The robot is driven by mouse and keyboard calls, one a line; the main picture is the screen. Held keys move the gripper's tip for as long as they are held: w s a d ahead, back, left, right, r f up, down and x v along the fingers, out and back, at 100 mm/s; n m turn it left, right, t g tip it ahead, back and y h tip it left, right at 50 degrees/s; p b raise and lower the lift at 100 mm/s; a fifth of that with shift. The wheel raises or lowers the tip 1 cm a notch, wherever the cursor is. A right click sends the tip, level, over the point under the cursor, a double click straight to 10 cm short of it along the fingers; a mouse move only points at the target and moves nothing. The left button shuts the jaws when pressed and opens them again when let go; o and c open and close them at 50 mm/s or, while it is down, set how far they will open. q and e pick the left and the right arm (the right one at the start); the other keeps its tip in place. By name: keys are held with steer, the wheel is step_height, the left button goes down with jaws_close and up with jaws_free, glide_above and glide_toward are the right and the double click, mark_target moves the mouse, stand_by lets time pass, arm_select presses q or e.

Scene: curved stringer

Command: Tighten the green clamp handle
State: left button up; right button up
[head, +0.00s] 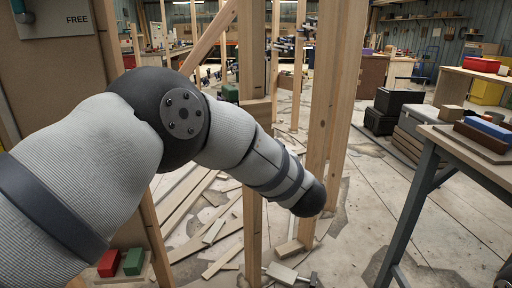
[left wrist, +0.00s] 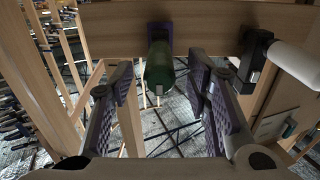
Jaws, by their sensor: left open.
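In the left wrist view the green clamp handle (left wrist: 159,68) hangs below a dark clamp part on a horizontal wooden beam (left wrist: 215,22). My left gripper (left wrist: 162,84) is open, with one ridged finger on each side of the handle and a gap to both. The handle lies between the finger ends in the picture; its exact depth is unclear. Another clamp with a white handle (left wrist: 294,64) sits at the right on the beam. In the head view my left arm crosses in front of the posts, and its gripper is hidden. My right gripper is not in view.
Upright wooden posts (head: 325,120) stand close around my arm. Loose planks (head: 205,225) lie on the floor. A workbench (head: 468,150) stands at the right with a blue block (head: 488,127). Red (head: 109,263) and green (head: 134,261) blocks sit at lower left. The floor at centre right is fairly clear.

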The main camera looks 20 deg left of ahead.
arm_select(q)
steer(key=v, duration=0.4)
steer(key=shift+s+d, duration=0.2)
steer(key=shift+p+v, duration=0.95)
steer(key=shift+v, duration=2.05)
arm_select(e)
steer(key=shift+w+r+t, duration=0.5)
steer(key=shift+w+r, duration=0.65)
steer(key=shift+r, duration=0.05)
